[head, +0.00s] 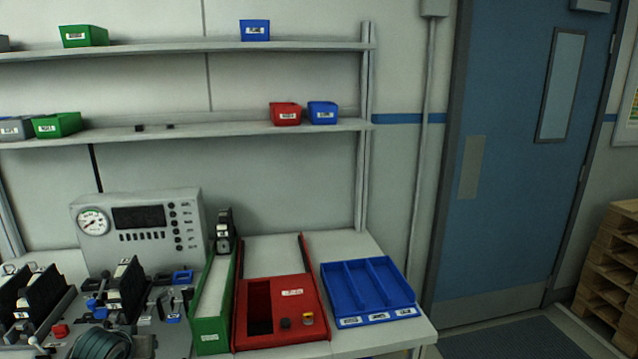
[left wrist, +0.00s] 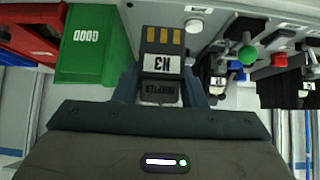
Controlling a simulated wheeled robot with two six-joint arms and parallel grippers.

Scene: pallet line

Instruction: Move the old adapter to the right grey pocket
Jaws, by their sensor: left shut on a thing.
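In the left wrist view my left gripper (left wrist: 160,88) is shut on a dark adapter (left wrist: 160,66). The adapter has gold contacts at its far end and a white label that reads N3 upside down. The gripper's fingers lie on both sides of it. I cannot make out this gripper or the held adapter for certain in the head view. My right gripper is not in view. I cannot pick out the right grey pocket; the equipment at the lower left of the head view (head: 165,300) is crowded and partly cut off.
A long green tray (head: 214,325), a red box (head: 293,293) and a blue divided tray (head: 370,290) stand on the bench. A grey gauge unit (head: 140,220) stands behind. The wrist view shows a green GOOD box (left wrist: 88,62) and a green knob (left wrist: 247,54).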

